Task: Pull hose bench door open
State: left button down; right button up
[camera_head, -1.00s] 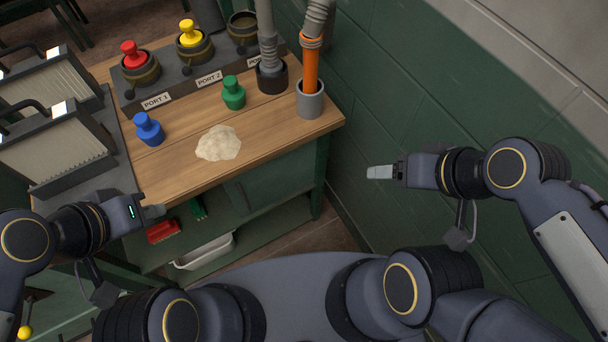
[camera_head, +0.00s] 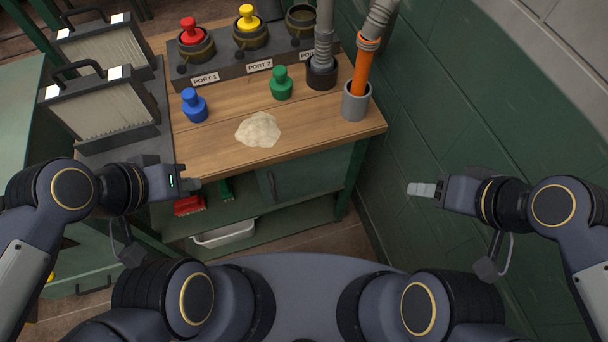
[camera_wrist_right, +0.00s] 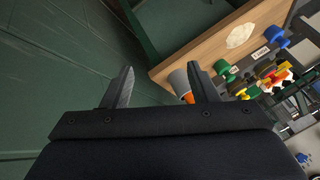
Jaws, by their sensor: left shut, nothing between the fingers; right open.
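The hose bench (camera_head: 340,140) has a wooden top and a green body. Its green door (camera_head: 305,176) is on the front under the top at the right, with a dark vertical handle (camera_head: 271,186) near its left edge. The door looks closed. My left gripper (camera_head: 192,184) is shut and empty, in front of the bench's front edge, left of the handle and apart from it. My right gripper (camera_head: 420,189) is open and empty, right of the bench near the green wall. In the right wrist view its two fingers (camera_wrist_right: 161,88) stand apart with nothing between them.
On the bench top are blue (camera_head: 194,106) and green (camera_head: 281,83) plugs, a pale powder heap (camera_head: 258,130), a port rack (camera_head: 230,70) and an orange-ended hose (camera_head: 364,70) in a grey cup. A green brick wall (camera_head: 450,110) stands at right.

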aim_at(274, 191)
jog(key=f+n+g+b, duration=0.1)
jog(key=f, duration=0.2)
jog(key=f+n+g+h+b, duration=0.1)
jog(key=f+n+b, duration=0.1)
jog(key=f, duration=0.1)
jog(key=f+n+g+h+b, duration=0.1)
jog(key=f+n+b, duration=0.1)
jog(key=f, duration=0.2)
jog(key=shift+w+a+f+g, duration=0.1)
jog(key=shift+w+a+g, duration=0.05)
jog(key=shift+a+g, duration=0.15)
jog(key=c, duration=0.5)
jog(key=shift+o, duration=0.2)
jog(key=w+a+f+n+t+h+b, duration=0.1)
jog(key=w+a+f+n+h+b, duration=0.1)
jog(key=w+f+n+h+b, duration=0.35)
jog(key=w+a+f+n+t+h+b, duration=0.1)
jog(key=w+f+n+t+h+b, duration=0.2)
jog(key=f+n, duration=0.45)
jog(key=a+f+n+t+y+b, duration=0.5)
jog(key=a+f+n+t+b, duration=0.15)
jog(key=a+n, duration=0.55)
jog(key=a+f+n+t+y+b, duration=0.6)
jog(key=a+n, duration=0.3)
jog(key=a, duration=0.6)
jog(key=shift+g+h, duration=0.25)
jog(key=shift+h, duration=0.2)
jog(key=w, duration=0.8)
jog(key=shift+a+f, duration=0.35)
jog(key=shift+c, duration=0.2)
